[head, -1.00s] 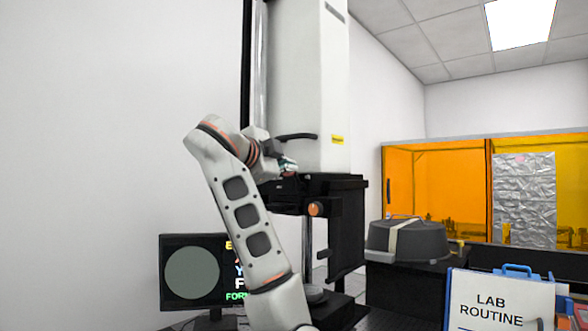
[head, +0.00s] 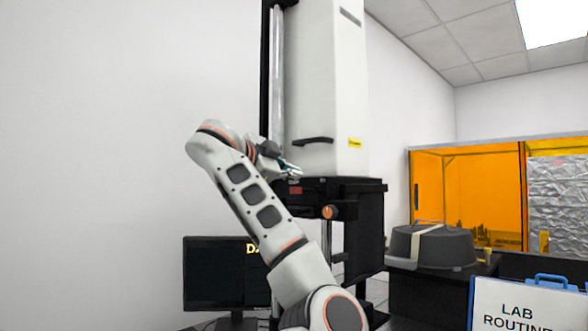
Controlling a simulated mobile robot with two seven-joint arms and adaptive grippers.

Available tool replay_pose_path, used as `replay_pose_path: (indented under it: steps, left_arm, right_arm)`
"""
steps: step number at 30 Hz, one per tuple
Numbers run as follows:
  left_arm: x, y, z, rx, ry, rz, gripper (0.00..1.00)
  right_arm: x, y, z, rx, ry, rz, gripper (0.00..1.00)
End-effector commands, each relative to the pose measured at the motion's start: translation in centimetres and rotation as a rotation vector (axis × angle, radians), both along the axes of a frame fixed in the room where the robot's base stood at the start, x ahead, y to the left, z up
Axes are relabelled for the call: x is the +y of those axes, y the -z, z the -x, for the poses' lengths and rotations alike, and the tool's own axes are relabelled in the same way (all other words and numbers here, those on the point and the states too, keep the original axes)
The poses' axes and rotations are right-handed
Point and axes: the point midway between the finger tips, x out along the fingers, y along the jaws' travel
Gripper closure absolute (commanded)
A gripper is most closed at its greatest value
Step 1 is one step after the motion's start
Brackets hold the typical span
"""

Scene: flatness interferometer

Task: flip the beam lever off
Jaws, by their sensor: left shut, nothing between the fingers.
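The black beam lever (head: 313,141) sticks out from the lower front of the tall white interferometer column (head: 328,80), and lies nearly level. My left gripper (head: 294,171) is shut and empty. It is a little below and left of the lever in the picture, with a visible gap between them. Its tips show in front of the column's lower left edge, just above the black stage (head: 358,190). The monitor (head: 212,274) at the lower left has a dark screen with yellow letters, partly hidden by my left arm. My right gripper is not in view.
An orange knob (head: 329,212) sits on the stage front. A dark grey lidded case (head: 432,246) with a pale strap stands to the right. A "LAB ROUTINE" sign (head: 522,305) is at the lower right, before an orange enclosure (head: 484,196). The wall side at left is clear.

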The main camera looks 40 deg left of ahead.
Motion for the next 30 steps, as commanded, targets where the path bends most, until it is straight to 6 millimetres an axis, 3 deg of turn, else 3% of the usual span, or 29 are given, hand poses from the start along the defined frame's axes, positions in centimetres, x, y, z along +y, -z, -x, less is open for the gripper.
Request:
replay_pose_path:
  steps: [18, 30]
  left_arm:
    - [-1.2, -1.4, 8.9, -0.005, -0.001, 0.001, 1.00]
    - [-1.5, -1.7, 11.4, -0.002, 0.001, 0.001, 1.00]
  right_arm:
    - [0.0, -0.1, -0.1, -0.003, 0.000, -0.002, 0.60]
    - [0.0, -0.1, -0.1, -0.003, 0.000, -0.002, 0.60]
